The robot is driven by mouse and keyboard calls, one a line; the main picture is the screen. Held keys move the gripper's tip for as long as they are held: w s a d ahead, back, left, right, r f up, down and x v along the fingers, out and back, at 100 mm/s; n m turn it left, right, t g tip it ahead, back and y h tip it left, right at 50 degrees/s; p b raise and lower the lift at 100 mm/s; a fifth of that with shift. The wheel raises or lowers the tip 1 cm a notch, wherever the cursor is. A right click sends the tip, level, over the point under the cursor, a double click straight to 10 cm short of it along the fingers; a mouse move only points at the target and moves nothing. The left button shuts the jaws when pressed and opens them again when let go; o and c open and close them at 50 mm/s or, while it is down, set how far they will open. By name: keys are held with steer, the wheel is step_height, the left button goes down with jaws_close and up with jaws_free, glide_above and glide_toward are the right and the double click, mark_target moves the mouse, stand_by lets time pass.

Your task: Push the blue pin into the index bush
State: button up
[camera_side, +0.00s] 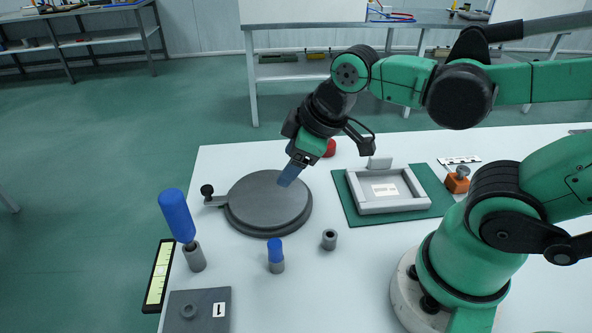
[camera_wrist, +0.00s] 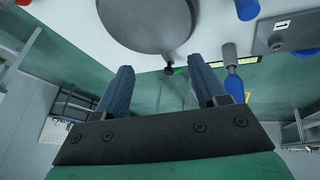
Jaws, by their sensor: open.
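My gripper (camera_side: 290,175) is above the far right part of the dark round disc. In the wrist view its two blue fingers (camera_wrist: 163,68) are apart with nothing between them. A short blue pin (camera_side: 275,250) stands upright in a grey sleeve in front of the disc; its blue part shows at the wrist view's top edge (camera_wrist: 247,8). A small grey hollow bush (camera_side: 329,239) stands apart to its right. A grey plate (camera_side: 210,311) marked 1 carries a round grey bush (camera_side: 188,311). I cannot tell which one is the index bush.
The dark round disc (camera_side: 268,203) has a side arm with a black knob (camera_side: 207,190). A larger blue handle (camera_side: 177,215) leans in a grey holder at left. A grey frame (camera_side: 390,206) sits on a green mat (camera_side: 350,208) at right. A red object (camera_side: 330,147) is behind my gripper.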

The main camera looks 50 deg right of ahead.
mark_target(275, 245)
steer(key=s+a+f+n+g, duration=0.1)
steer(key=a+n, duration=0.1)
steer(key=n, duration=0.5)
steer(key=a+f+n+g, duration=0.1)
steer(key=a+n+g, duration=0.1)
steer(key=n, duration=0.5)
steer(key=s+a+f+n+g, duration=0.1)
steer(key=a+n+g, duration=0.1)
steer(key=n, duration=0.5)
steer(key=shift+s+a+f, duration=0.3)
steer(key=shift+a, duration=0.35)
steer(key=shift+s+a+f+n+g, duration=0.1)
steer(key=shift+a+f+n+g, duration=0.05)
steer(key=shift+n, duration=0.45)
steer(key=shift+s+a+f+n+g, duration=0.1)
steer(key=shift+a+n+g, duration=0.05)
steer(key=shift+n, duration=0.45)
steer(key=shift+f, duration=2.8)
steer(key=shift+c, duration=0.2)
jaws_close()
